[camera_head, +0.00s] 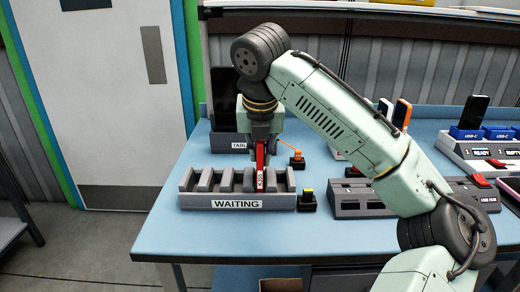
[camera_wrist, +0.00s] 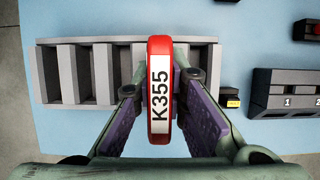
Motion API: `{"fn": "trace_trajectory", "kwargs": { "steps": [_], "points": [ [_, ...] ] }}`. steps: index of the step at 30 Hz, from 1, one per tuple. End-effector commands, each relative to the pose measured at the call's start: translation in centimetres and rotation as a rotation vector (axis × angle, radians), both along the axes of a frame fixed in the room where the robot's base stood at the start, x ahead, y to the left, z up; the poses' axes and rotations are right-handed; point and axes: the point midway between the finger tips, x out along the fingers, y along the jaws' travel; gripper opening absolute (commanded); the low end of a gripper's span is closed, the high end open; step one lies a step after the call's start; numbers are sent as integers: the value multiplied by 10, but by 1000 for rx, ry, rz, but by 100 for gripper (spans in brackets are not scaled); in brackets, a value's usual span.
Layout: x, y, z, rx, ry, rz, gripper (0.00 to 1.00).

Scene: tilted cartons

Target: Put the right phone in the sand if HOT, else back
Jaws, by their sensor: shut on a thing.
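My gripper (camera_head: 262,146) is shut on a red phone (camera_head: 260,170), holding it upright at the grey WAITING rack (camera_head: 188,203). The phone's white label reads K355 in the wrist view (camera_wrist: 160,85). Its lower end overlaps the rack's slots in the head view; I cannot tell whether it sits in a slot or just above. The slots left of it look empty in the wrist view, where the rack (camera_wrist: 50,75) lies behind the phone. I cannot make out any sand, nor any HOT reading.
A black device stands in the TABLE holder (camera_head: 228,142) behind my gripper. A small block with a yellow top (camera_head: 307,200) stands right of the rack. A grey numbered dock (camera_head: 350,203) and a READY/EMPTY station (camera_head: 480,150) are further right. The blue tabletop's front (camera_head: 220,235) is clear.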

Motion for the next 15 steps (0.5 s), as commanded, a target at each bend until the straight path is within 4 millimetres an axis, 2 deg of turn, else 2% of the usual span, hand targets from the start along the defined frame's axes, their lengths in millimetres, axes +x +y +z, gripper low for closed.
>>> {"fn": "trace_trajectory", "kwargs": {
  "steps": [12, 13, 15],
  "points": [
    [0, 0, 0, 0, -1, 0, 0],
    [0, 0, 0, 0, -1, 0, 14],
    [0, 0, 0, 0, -1, 0, 19]
  ]
}}
